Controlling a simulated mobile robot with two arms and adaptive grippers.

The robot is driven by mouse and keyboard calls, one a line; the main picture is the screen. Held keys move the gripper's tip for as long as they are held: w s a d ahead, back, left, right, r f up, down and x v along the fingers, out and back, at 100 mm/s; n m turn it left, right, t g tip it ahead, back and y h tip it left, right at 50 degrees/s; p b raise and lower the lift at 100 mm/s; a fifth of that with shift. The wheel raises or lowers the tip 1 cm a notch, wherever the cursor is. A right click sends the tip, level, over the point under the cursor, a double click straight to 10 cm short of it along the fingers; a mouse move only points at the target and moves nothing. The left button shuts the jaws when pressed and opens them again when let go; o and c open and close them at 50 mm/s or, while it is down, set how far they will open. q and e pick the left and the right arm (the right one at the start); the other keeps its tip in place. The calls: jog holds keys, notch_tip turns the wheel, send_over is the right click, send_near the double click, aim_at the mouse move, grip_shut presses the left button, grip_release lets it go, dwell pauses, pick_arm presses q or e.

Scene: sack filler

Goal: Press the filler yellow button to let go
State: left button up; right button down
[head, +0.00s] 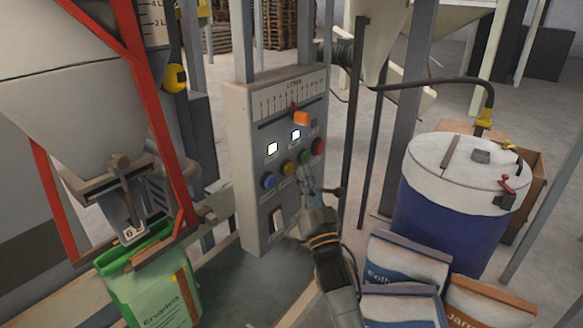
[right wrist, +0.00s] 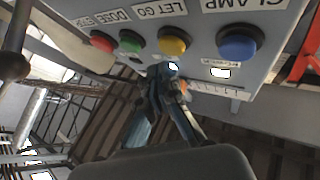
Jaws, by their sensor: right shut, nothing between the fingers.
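The grey control panel (head: 243,150) stands in the middle of the head view. Its yellow button (head: 288,168) sits in a row between the blue button (head: 268,181) and the green button (head: 304,158). In the right wrist view the panel appears upside down, and the yellow button (right wrist: 173,43) is beside the label LET GO (right wrist: 160,10). My right gripper (head: 305,178) is shut and empty, its tips in front of the panel near the yellow and green buttons. In the right wrist view its fingertips (right wrist: 167,78) lie below the yellow button, apart from it in the picture. My left gripper is out of view.
A red button (head: 317,146) ends the row, and an orange slider (head: 301,118) is above. A green sack (head: 155,291) hangs under the filler spout at left. A blue drum (head: 440,217) and filled sacks (head: 405,262) stand at right, close to my right arm.

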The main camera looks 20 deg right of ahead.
jog(key=s+d+p, duration=0.2)
jog(key=s+d, duration=0.1)
jog(key=s, duration=0.1)
jog(key=shift+s+d, duration=0.35)
jog(key=shift+s, duration=0.05)
dwell(0.7)
notch_tip(320, 180, down, 35)
jog(key=s+a+n+g+b, duration=0.1)
jog(key=s+a+g+b, duration=0.15)
jog(key=g, duration=0.55)
jog(key=s+f+n+g, duration=0.1)
jog(key=s+f+g, duration=0.2)
jog(key=s+f, duration=0.6)
jog(key=s+f+n+g, duration=0.1)
jog(key=s+f+g, duration=0.3)
jog(key=f, duration=0.8)
jog(key=s+f+g+b, duration=0.1)
jog(key=s+f, duration=0.5)
jog(key=s, duration=0.6)
jog(key=s+d+f+n+g, duration=0.1)
jog(key=s+f+g, duration=0.3)
jog(key=s, duration=0.8)
jog(key=s+d+f+n+g+b, duration=0.1)
jog(key=s+f+g, duration=0.1)
jog(key=s+f, duration=0.6)
jog(key=s, duration=0.4)
jog(key=shift+s+f+g+b, duration=0.3)
jog(key=shift+s+f, duration=0.05)
